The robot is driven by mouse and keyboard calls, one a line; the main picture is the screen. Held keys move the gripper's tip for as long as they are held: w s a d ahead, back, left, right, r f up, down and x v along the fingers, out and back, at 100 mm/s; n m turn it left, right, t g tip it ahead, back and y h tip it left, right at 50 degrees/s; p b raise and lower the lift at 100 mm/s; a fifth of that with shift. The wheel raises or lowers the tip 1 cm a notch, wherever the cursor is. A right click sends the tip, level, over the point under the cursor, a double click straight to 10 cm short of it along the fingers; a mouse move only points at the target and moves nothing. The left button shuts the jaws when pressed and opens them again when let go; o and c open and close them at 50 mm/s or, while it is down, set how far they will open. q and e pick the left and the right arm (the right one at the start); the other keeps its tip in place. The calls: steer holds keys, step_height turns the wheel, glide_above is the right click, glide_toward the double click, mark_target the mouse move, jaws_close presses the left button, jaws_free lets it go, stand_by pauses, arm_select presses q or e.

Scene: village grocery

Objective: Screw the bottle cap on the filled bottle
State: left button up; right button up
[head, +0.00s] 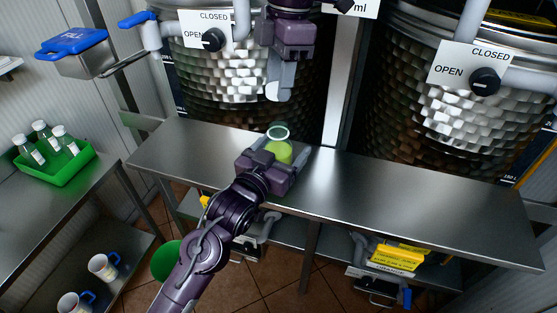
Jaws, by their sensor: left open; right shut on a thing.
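The filled bottle (279,151) stands upright on the steel bench, with yellow-green liquid inside and an open, uncapped mouth at its top. My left gripper (275,165) is open at the bottle, its jaws low around the body; the near side of the bottle is partly hidden by it. My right gripper (279,94) hangs from above over the bottle, clearly apart from its mouth.
The steel bench (400,205) is clear to the right. Two steel tanks (455,125) with dark valve knobs stand behind it. A green crate (68,167) of capped bottles is on the left table. Mugs stand below.

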arm_select(q)
steer(key=shift+s, duration=0.1)
arm_select(e)
steer(key=shift+s, duration=0.1)
arm_select(q)
steer(key=shift+c, duration=0.8)
steer(key=c, duration=1.3)
arm_select(e)
steer(key=shift+f, duration=2.5)
steer(key=shift+f, duration=0.1)
steer(key=shift+f, duration=0.75)
steer(key=shift+f, duration=0.55)
